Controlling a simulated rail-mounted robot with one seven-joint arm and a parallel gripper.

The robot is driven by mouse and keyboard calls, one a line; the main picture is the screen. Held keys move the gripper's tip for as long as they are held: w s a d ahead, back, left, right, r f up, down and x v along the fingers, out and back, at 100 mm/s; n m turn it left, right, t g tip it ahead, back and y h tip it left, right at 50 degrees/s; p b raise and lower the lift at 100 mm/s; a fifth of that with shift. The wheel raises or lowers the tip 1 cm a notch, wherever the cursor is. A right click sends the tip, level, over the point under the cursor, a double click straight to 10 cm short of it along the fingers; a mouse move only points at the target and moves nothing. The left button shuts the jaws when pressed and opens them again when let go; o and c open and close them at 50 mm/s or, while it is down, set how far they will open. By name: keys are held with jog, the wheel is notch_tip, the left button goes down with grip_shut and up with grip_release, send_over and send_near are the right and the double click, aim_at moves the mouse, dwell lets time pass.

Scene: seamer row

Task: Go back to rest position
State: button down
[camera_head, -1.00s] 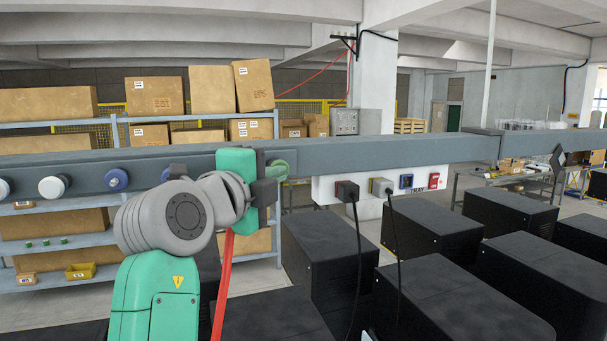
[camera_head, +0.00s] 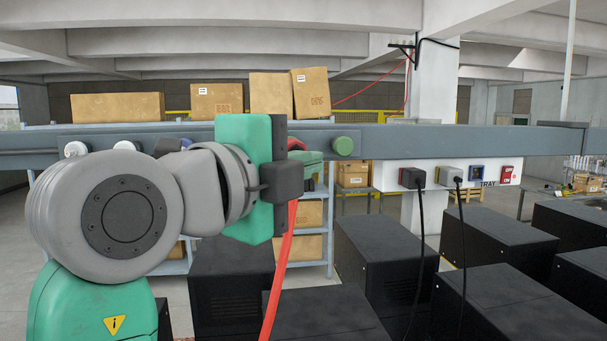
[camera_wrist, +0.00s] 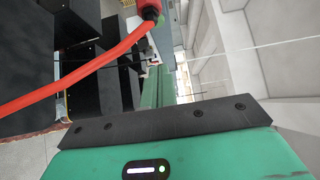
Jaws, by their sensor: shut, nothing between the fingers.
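My gripper (camera_head: 308,167) shows in the head view by its green body and dark mount, in front of the grey beam (camera_head: 440,141). Its fingers are mostly hidden behind the dark mount; they are shut and hold nothing. A red cable (camera_head: 278,285) rises behind the gripper toward the beam; its upper end is partly hidden. In the wrist view the red cable (camera_wrist: 75,78) runs to a red connector (camera_wrist: 150,9) at the top edge, apart from my green gripper body. The fingertips do not show clearly there.
Along the beam sit several round fittings, including a green one (camera_head: 343,146) and a white one (camera_head: 76,149). A white socket panel (camera_head: 395,178) with two black cables hangs at right. Black cabinets (camera_head: 385,255) fill the floor below. Shelves with cardboard boxes (camera_head: 118,107) stand behind.

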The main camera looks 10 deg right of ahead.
jog(key=s+a+f+n+t+y+p, duration=0.1)
jog(key=s+a+n+t+y+p, duration=0.2)
jog(key=s+n+t+y, duration=0.3)
jog(key=s+a+f+n+t+y+p, duration=0.1)
jog(key=s+a+n+t+y+p, duration=0.2)
jog(key=s+n+t+y, duration=0.3)
jog(key=s+n+y+p, duration=0.1)
jog(key=s+n, duration=0.4)
jog(key=n, duration=0.9)
jog(key=shift+s+n, duration=0.4)
jog(key=shift+a, duration=0.15)
dwell(0.7)
